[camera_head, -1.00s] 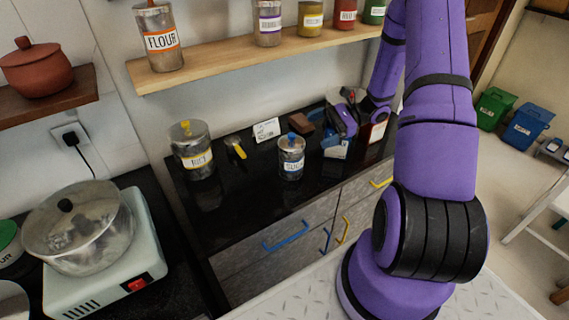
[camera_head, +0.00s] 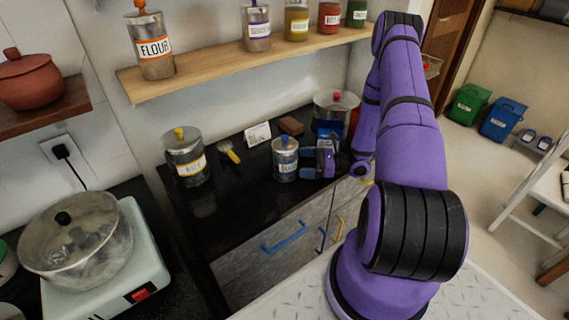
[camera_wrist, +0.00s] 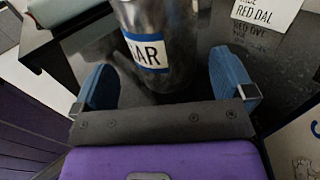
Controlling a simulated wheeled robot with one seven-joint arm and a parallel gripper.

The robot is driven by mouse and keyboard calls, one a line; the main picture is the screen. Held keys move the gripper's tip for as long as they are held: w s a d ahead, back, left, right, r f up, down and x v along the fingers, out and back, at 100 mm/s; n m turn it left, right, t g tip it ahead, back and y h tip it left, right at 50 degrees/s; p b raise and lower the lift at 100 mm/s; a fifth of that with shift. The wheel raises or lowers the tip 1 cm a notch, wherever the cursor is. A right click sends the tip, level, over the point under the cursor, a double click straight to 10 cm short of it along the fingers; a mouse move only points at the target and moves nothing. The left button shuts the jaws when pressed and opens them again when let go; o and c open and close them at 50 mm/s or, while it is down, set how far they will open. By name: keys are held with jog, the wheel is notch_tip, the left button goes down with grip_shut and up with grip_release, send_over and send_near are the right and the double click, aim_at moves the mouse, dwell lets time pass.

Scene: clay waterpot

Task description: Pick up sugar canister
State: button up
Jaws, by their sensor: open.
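The sugar canister (camera_head: 285,162) is a metal jar with a blue knob and a blue-edged white label, standing upright on the black counter. In the wrist view its lower body (camera_wrist: 160,50) shows, with "AR" readable on the label. My gripper (camera_head: 305,164) is at the canister's right side, low over the counter. In the wrist view my gripper (camera_wrist: 165,80) is open, with one blue finger on each side of the canister. Gaps show between the fingers and the metal. The canister's top is outside the wrist view.
A yellow-knobbed canister (camera_head: 185,157) and a yellow-handled brush (camera_head: 229,151) stand and lie to the left. Behind are a white card (camera_head: 258,134), a brown block (camera_head: 291,126) and a red-knobbed pot (camera_head: 336,104). A wooden shelf (camera_head: 200,75) with several jars hangs above.

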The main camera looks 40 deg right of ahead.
aim_at(286, 161)
jog(key=shift+x, duration=3.3)
jog(key=shift+w+d+f, duration=0.1)
jog(key=shift+w+f, duration=0.05)
jog(key=shift+c, duration=0.2)
jog(key=c, duration=1.6)
